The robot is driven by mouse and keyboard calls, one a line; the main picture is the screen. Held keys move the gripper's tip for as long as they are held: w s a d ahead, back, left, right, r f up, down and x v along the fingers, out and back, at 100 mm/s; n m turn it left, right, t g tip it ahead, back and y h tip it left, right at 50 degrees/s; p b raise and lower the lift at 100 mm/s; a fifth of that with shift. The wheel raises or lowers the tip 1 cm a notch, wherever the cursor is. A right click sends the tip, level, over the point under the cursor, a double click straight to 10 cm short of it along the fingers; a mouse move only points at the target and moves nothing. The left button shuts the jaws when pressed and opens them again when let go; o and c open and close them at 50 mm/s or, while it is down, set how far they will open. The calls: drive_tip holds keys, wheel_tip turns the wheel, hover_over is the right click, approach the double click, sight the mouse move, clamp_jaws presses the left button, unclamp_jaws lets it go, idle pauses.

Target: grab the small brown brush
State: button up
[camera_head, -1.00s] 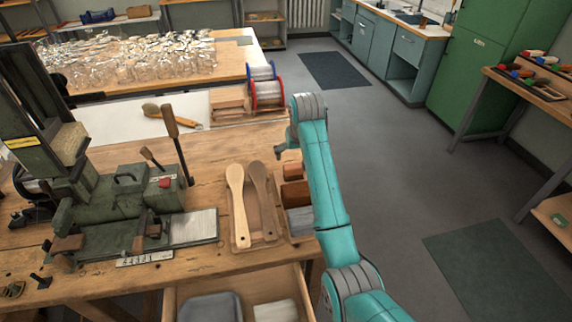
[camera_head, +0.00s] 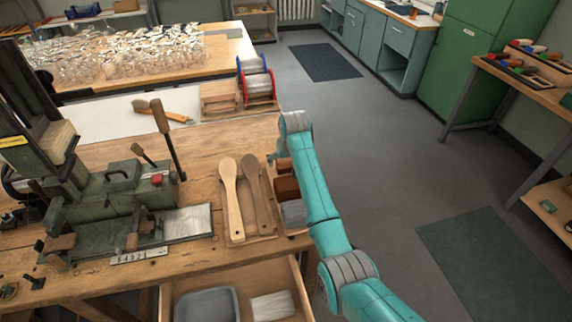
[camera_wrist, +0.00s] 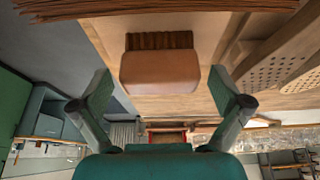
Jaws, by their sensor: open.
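The small brown brush (camera_wrist: 160,72) shows in the wrist view as a rounded tan-brown block with a row of short dark bristles along one side. It lies between my gripper's fingers in that picture, with a gap on each side. My gripper (camera_wrist: 163,95) is open, its two pads apart and facing each other, and holds nothing. I cannot tell how far the fingertips are above the brush. In the head view my arm hides the gripper. Brown pieces (camera_head: 287,187) show just left of the arm at the bench's right edge.
Two wooden paddle-shaped pieces (camera_head: 231,197) lie in a tray left of the arm; their drilled holes show in the wrist view (camera_wrist: 262,72). A brown fibre bundle (camera_wrist: 150,9) lies near the brush. Wire spools (camera_head: 258,84) stand beyond. A green machine (camera_head: 110,205) stands left. A drawer (camera_head: 290,265) is open below.

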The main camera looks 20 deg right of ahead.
drive_tip(key=c, duration=1.3)
